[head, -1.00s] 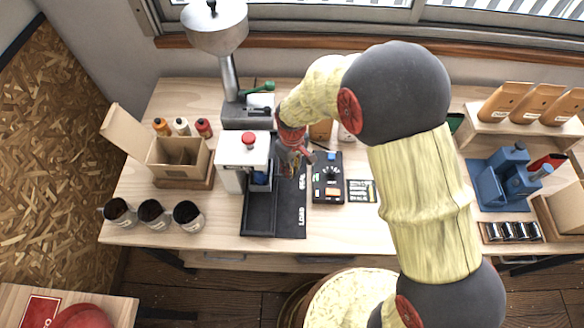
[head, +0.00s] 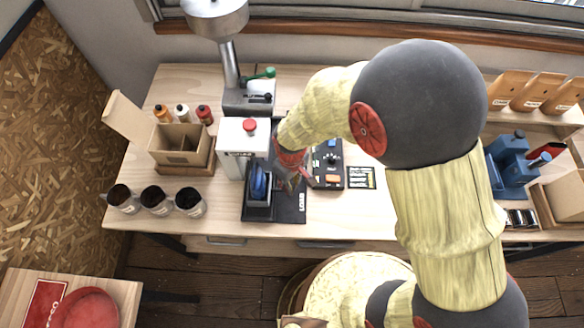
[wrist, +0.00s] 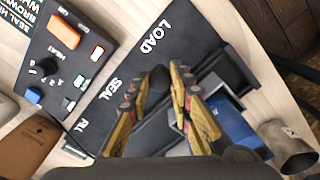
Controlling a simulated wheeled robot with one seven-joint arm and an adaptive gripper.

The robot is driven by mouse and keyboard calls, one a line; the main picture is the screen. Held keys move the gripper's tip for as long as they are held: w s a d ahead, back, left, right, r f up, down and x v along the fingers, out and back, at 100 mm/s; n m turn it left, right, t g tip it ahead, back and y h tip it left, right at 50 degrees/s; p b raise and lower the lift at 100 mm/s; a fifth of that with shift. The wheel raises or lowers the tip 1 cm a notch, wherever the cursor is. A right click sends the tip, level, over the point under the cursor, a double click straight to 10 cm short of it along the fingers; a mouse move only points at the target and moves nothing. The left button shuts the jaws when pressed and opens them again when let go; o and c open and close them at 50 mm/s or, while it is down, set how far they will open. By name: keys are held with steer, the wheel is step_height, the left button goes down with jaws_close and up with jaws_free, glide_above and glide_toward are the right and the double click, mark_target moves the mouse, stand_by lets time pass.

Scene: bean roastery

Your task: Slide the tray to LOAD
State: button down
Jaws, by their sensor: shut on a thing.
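The tray (head: 259,213) is a dark sliding piece with an upright blue pouch (head: 258,180) in it. It sits on a black track (head: 290,214) just in front of the white sealing press, near the LOAD end. In the wrist view the track's white lettering reads LOAD (wrist: 160,37), SEAL and FILL. My gripper (wrist: 158,84) is shut on a black knob (wrist: 157,76), beside the LOAD lettering. The blue pouch (wrist: 240,128) shows right of my fingers, partly hidden by them. In the head view my gripper (head: 293,180) is right of the pouch, partly hidden by my arm.
The white press (head: 243,140) with a red button stands behind the tray. A heat control box (head: 329,165) is right of the track. Dark cups (head: 156,200) and an open carton (head: 180,145) are at left. The bench front is clear.

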steer(key=shift+s+d, duration=0.1)
steer(key=shift+s, duration=1.3)
steer(key=c, duration=1.6)
jaws_free()
steer(key=shift+s, duration=0.1)
steer(key=shift+o, duration=0.2)
step_height(320, 180, up, 12)
